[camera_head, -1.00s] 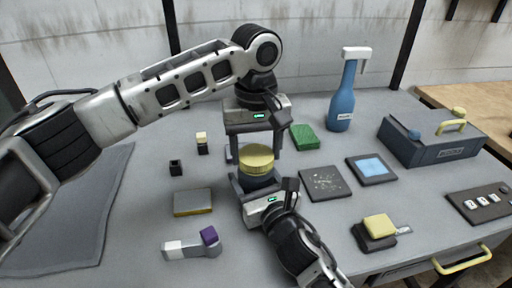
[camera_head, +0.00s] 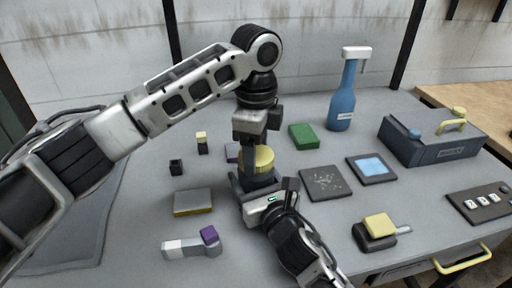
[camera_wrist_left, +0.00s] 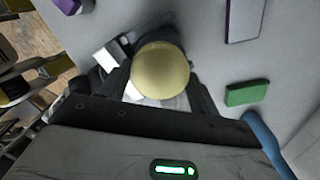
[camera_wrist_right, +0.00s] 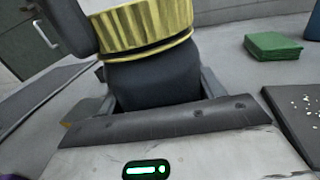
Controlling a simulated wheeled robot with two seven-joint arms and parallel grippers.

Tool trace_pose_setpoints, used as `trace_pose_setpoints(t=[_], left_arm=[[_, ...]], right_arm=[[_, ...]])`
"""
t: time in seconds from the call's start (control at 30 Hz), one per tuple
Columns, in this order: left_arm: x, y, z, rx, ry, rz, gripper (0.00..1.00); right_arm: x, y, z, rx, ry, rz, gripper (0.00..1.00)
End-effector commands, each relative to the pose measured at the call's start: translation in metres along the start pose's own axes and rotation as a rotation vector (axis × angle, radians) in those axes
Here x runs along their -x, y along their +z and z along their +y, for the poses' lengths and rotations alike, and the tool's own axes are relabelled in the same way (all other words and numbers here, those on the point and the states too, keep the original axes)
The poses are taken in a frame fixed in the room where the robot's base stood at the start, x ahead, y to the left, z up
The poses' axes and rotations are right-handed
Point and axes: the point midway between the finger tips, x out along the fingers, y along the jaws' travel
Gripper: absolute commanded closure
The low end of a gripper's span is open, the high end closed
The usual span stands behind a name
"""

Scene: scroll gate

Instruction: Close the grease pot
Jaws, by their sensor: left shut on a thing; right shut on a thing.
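The grease pot is a dark round body (camera_wrist_right: 155,82) with a ribbed yellow lid (camera_head: 262,158) on top. In the right wrist view the lid (camera_wrist_right: 145,25) sits on the body with a thin dark line under its rim. My right gripper (camera_head: 256,182) is shut on the dark body from the front, low near the table. My left gripper (camera_head: 255,146) comes from above and is shut on the lid. The left wrist view shows the round lid top (camera_wrist_left: 160,70) between its fingers. Whether the lid is threaded tight cannot be told.
A yellow-edged grey block (camera_head: 193,202) and a purple-ended piece (camera_head: 208,236) lie to the left. A green sponge (camera_head: 302,136), a blue bottle (camera_head: 342,95) and flat dark plates (camera_head: 325,182) are to the right. A grey toolbox (camera_head: 430,142) stands farther right.

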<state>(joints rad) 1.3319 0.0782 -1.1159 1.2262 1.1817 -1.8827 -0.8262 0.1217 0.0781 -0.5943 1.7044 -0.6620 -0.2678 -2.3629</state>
Motion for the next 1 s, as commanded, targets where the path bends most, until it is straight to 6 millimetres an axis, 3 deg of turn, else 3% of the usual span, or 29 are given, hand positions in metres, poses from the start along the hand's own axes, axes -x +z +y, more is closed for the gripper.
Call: trace_pose_setpoints(t=[0.03,0.17,0.2,0.3,0.67,1.0], left_arm=[[0.000,0.000,0.000,-0.075,0.000,0.000,0.65],[0.000,0.000,0.000,-0.073,0.000,0.001,0.65],[0.000,0.000,0.000,-0.073,0.000,0.001,0.35],[0.000,0.000,0.000,-0.072,0.000,0.001,0.13],[0.006,0.000,0.000,-0.071,-0.002,0.001,0.13],[0.072,-0.001,0.000,-0.071,-0.004,0.001,0.13]], right_arm=[[0.000,-0.001,0.000,0.000,-0.001,0.002,0.97],[0.000,-0.001,0.000,0.000,-0.001,0.002,0.97],[0.000,-0.001,0.000,0.000,-0.001,0.002,0.97],[0.000,-0.001,0.000,0.000,-0.001,0.002,0.97],[0.000,-0.001,0.000,0.000,-0.001,0.002,0.97],[0.000,-0.001,0.000,0.000,-0.001,0.002,0.97]])
